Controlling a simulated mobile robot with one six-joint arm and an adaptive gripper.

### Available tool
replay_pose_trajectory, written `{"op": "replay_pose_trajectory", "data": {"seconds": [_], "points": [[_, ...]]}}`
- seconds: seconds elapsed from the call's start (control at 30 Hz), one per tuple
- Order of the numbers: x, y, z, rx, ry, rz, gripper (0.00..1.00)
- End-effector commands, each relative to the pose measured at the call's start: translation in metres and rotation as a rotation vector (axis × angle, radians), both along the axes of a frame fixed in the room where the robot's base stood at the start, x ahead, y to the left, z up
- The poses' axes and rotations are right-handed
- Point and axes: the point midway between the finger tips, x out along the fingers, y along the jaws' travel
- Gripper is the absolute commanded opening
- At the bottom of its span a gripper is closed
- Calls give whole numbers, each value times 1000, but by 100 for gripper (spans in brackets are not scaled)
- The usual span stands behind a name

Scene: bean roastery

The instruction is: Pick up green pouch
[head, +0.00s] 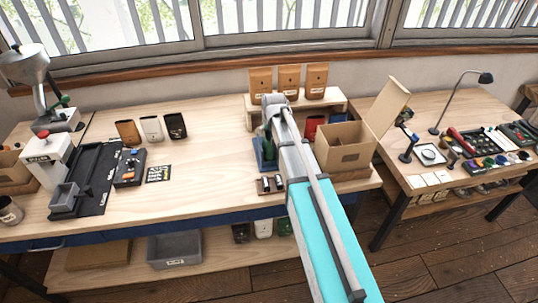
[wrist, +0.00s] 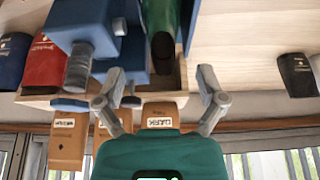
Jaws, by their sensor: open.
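A dark green pouch-like thing (wrist: 163,28) shows at the top middle of the wrist view, beside blue equipment (wrist: 90,25) and in front of the small shelf. In the head view that spot is mostly covered by my arm. My gripper (wrist: 160,85) is open and empty, its two fingers spread below the green thing in the wrist picture and apart from it. In the head view my arm reaches over the bench to the shelf, and its fingertips cannot be made out. Another green pouch (head: 285,226) shows partly on the lower shelf under the bench.
Brown pouches (head: 289,80) stand on the small shelf. A red pouch (wrist: 44,62) and a blue pouch (wrist: 12,58) are near the blue equipment. An open cardboard box (head: 345,150) stands right of my arm. Brown, white and black pouches (head: 176,126) stand left, with bare bench between.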

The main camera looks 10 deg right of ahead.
Motion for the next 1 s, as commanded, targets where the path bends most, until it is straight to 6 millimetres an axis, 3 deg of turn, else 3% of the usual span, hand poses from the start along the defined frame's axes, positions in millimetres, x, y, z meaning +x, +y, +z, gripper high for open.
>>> {"op": "replay_pose_trajectory", "data": {"seconds": [0.57, 1.0], "points": [[2, 1, -5, 0, 0, 1, 90], [15, 4, -35, 0, 0, 2, 90]]}}
